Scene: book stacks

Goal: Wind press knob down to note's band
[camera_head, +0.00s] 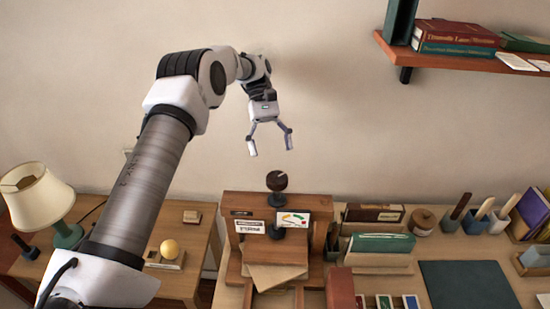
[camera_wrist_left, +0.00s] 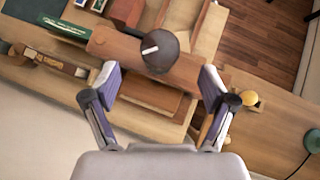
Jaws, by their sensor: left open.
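The press (camera_head: 262,208) is a brown wooden frame on the desk. Its dark round knob (camera_head: 277,181) stands on top and carries a pale pointer mark. The knob also shows in the left wrist view (camera_wrist_left: 160,50), between and beyond the fingers. A white card with coloured bands (camera_head: 293,219), which may be the note, is on the press front, partly covered by a dark part. Its writing is too small to read. My left gripper (camera_head: 270,147) is open and empty, pointing down above the knob and apart from it. My right gripper is not in view.
A lamp (camera_head: 38,197) and a yellow ball (camera_head: 169,249) stand on the side table at left. A wall shelf with books (camera_head: 456,34) is at upper right. Books (camera_head: 382,243), a round pot (camera_head: 423,220) and a dark mat (camera_head: 468,284) are right of the press.

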